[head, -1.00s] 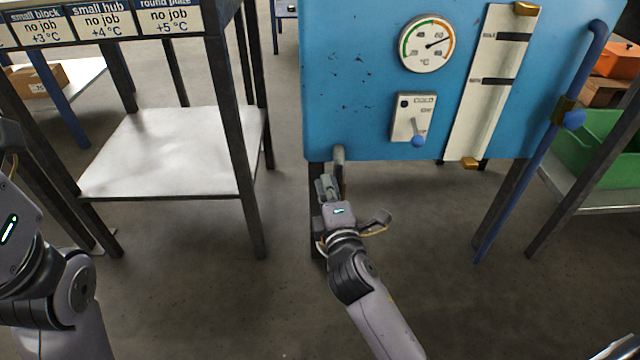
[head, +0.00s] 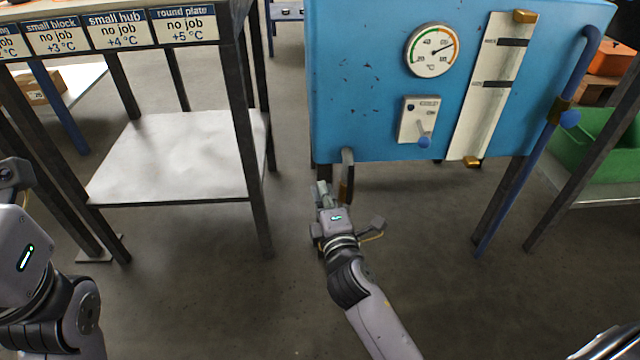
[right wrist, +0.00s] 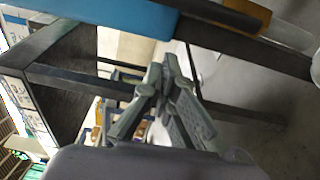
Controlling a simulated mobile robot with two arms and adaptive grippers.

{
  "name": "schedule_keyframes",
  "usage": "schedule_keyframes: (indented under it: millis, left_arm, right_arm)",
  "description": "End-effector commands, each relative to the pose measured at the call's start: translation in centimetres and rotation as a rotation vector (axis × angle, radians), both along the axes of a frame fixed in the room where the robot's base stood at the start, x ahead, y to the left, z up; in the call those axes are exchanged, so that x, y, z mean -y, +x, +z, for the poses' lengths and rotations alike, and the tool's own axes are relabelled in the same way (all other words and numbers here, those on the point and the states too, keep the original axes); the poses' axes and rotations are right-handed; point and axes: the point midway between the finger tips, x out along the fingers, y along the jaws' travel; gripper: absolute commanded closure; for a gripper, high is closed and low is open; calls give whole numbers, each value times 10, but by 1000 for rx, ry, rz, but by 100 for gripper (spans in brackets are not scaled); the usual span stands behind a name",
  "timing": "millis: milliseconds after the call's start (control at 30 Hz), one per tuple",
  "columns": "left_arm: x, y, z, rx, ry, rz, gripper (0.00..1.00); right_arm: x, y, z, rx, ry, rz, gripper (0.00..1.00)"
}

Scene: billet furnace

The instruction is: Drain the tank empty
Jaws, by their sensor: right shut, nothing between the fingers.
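The blue tank (head: 375,120) stands on dark legs. A bent grey pipe with a brass lower part (head: 346,188) hangs under its lower left corner. A pale strip (head: 487,100) with two dark marks runs down the tank front; I cannot read a level on it. My right gripper (head: 321,188) is shut and empty, just left of the pipe and apart from it in the head view. In the right wrist view its fingers (right wrist: 170,75) meet, and the brass part (right wrist: 235,14) lies above them. Only my left arm shows at the left edge; its fingers are out of frame.
A round dial (head: 432,50) and a panel with a blue-knobbed lever (head: 418,120) are on the tank front. A metal shelf (head: 180,155) stands left, a green bin (head: 590,145) right.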

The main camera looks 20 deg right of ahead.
Motion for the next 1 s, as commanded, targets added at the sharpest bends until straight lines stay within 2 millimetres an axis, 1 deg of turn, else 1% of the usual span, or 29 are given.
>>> schedule_keyframes:
  millis: [33, 300, 400, 600, 767, 867, 967, 1000]
  left_arm:
    - [0, 2, 1, -10, -2, -3, 68]
    - [0, 8, -5, -48, -8, -9, 68]
    - [0, 9, -8, -58, -9, -11, 68]
    - [0, 10, -10, -65, -6, -10, 68]
    - [0, 13, -12, -73, 1, -6, 68]
    - [0, 14, -11, -84, 1, -6, 68]
    - [-1, 17, -12, -113, -2, -8, 68]
    - [-1, 19, -13, -129, -4, -9, 68]
  right_arm:
    - [-1, -8, 1, -3, 1, -1, 100]
    - [-7, -51, 1, -4, 3, -1, 100]
    - [-9, -63, 0, -3, 3, -1, 100]
    - [-11, -76, 0, -1, 0, -1, 100]
    - [-12, -77, 2, 3, 4, 3, 100]
    - [-21, -77, 17, 41, 56, 48, 100]
    - [-44, -79, 57, 137, 200, 171, 100]
    - [-56, -83, 80, 192, 283, 241, 100]
